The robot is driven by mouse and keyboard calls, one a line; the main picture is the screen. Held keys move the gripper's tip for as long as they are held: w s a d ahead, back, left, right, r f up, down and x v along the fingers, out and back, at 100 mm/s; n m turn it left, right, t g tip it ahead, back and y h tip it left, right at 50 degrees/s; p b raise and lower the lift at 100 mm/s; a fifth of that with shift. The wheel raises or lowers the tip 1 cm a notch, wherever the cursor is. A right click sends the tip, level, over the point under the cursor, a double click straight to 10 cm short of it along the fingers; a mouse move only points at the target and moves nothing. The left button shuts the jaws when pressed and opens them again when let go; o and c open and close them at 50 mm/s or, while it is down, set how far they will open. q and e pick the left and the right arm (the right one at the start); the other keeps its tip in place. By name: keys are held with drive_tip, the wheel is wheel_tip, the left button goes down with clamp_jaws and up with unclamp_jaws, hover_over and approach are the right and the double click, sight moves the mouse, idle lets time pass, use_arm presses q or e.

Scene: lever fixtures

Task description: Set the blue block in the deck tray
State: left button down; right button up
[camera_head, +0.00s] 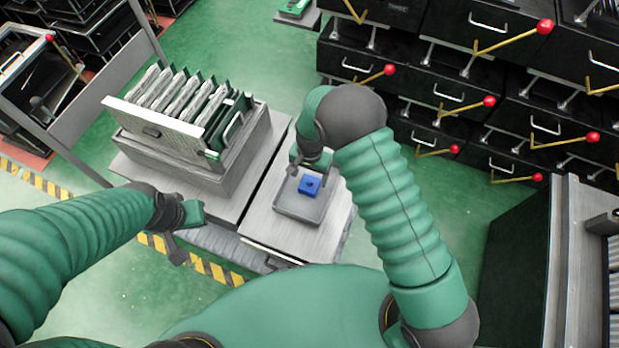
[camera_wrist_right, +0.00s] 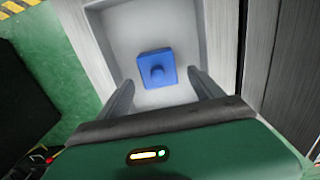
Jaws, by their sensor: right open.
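The blue block (camera_head: 310,185) lies inside the grey deck tray (camera_head: 300,209), which rests on the deck. The right wrist view shows the block (camera_wrist_right: 156,70) with a round knob on top, on the floor of the tray (camera_wrist_right: 185,30) and apart from its walls. My right gripper (camera_head: 308,165) is open at the tray. In the right wrist view its two fingers show on either side of the block's near end, with gaps between them and the block. My left gripper (camera_head: 176,248) hangs empty to the left of the deck, and its finger opening is unclear.
A grey box (camera_head: 240,160) holding several upright panels stands left of the tray. Black drawer units with red-knobbed levers (camera_head: 470,105) stand at the back right. A dark cabinet (camera_head: 515,260) is at the right. Green floor lies between.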

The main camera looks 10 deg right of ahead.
wheel_tip(320, 180, up, 7)
drive_tip(key=shift+f+p, duration=0.15)
drive_tip(key=shift+p, duration=0.85)
drive_tip(key=shift+r, duration=0.55)
use_arm(q)
drive_tip(key=v, duration=0.3)
drive_tip(key=shift+w+a, duration=0.1)
drive_tip(key=shift+w, duration=0.2)
use_arm(e)
drive_tip(key=s+d+r+n+t, duration=0.2)
drive_tip(key=s+d+r+n, duration=0.4)
drive_tip(key=s+r, duration=0.8)
drive_tip(key=s+d, duration=0.1)
drive_tip(key=d, duration=0.2)
drive_tip(key=shift+s+d+n+t, duration=0.15)
drive_tip(key=shift+s+n+t, duration=0.15)
drive_tip(key=shift+n+t, duration=0.1)
